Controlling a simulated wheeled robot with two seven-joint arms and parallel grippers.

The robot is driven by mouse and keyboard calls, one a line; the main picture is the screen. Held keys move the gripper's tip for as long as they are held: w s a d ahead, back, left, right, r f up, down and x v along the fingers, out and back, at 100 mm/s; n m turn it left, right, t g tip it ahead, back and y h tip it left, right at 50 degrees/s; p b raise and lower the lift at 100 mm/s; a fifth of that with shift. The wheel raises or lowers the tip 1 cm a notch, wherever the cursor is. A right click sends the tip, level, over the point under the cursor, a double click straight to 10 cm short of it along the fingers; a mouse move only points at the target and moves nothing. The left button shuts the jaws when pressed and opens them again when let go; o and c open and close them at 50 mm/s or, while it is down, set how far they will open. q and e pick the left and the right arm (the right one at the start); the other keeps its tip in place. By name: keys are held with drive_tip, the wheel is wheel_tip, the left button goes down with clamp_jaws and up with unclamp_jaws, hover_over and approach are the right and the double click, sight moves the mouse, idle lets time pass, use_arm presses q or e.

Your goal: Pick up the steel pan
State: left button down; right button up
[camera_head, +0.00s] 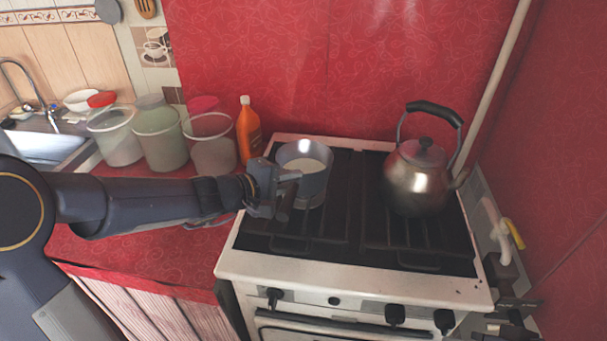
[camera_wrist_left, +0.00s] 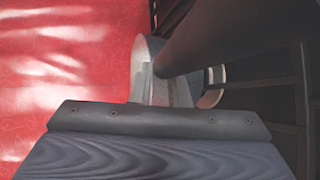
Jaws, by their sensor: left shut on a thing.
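The steel pan (camera_head: 312,185) is at the back left of the white stove and looks upright. Its inside shows pale at the bottom. My left gripper (camera_head: 283,190) comes from the left and is shut on the pan's dark handle, at the near left side of the pan. In the left wrist view a thick dark bar, seemingly the handle (camera_wrist_left: 205,40), runs up to the right from the jaws. I cannot tell whether the pan touches the grate. My right gripper is not in view.
A steel kettle (camera_head: 418,185) stands on the right of the stove (camera_head: 350,283). An orange bottle (camera_head: 249,130) and several cloudy containers (camera_head: 161,140) stand on the red counter left of the pan, behind my arm. A red wall rises behind.

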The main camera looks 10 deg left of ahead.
use_arm(q)
drive_tip(key=shift+s+f, duration=0.15)
drive_tip(key=shift+f, duration=0.3)
drive_tip(key=shift+r, duration=0.2)
drive_tip(key=shift+r, duration=0.15)
